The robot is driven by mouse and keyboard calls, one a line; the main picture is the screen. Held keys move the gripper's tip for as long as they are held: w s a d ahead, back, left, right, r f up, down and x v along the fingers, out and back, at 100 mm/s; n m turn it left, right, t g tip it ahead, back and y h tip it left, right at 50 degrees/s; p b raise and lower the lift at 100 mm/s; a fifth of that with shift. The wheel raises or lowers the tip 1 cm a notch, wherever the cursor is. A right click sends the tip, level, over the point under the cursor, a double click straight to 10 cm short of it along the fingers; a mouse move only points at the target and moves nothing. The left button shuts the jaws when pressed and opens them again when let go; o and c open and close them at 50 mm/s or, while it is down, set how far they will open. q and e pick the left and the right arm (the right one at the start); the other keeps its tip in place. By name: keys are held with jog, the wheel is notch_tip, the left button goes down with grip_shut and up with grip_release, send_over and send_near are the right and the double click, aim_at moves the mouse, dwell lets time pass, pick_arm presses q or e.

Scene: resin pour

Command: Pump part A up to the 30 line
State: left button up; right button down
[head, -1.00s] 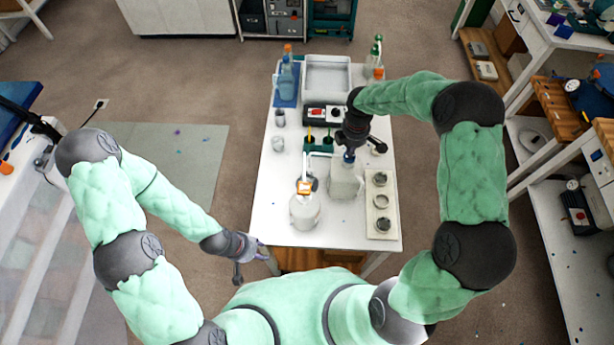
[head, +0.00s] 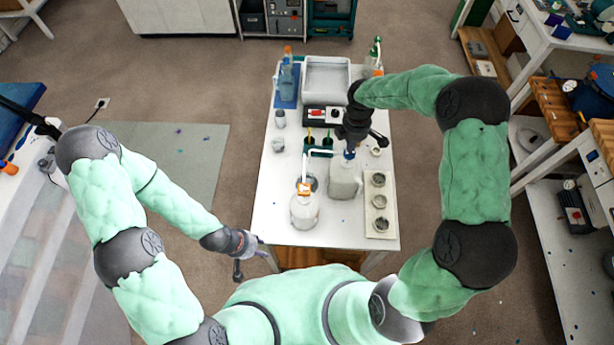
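A translucent jug with an orange collar (head: 304,209) stands at the table's near side, its white pump spout rising from it. A second translucent jug (head: 345,179) with a blue collar (head: 349,155) stands just right of and behind it. A small cup (head: 312,183) is partly hidden between the jugs, so its fill level and lines cannot be read. My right gripper (head: 350,146) is directly above the blue-collared jug's top, at or very near its pump head; its fingers are hidden. My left gripper (head: 259,246) hangs off the table's near left corner, away from the jugs; its finger opening is unclear.
A tray with several round moulds (head: 381,225) lies at the right edge. Behind the jugs are a green holder with sticks (head: 318,152), a black and red device (head: 320,115), an empty tray (head: 325,80) and bottles. The left front of the white table (head: 270,215) is clear.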

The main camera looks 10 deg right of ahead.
jog(key=shift+f+b, duration=1.25)
jog(key=shift+f, duration=0.5)
jog(key=shift+r+p, duration=1.15)
jog(key=shift+r, duration=0.6)
jog(key=shift+f+b, duration=0.55)
jog(key=shift+f, duration=0.25)
jog(key=shift+r+p, duration=0.5)
jog(key=shift+r, duration=0.35)
jog(key=shift+r, duration=0.1)
jog(key=shift+r+p, duration=2)
jog(key=shift+r, duration=0.95)
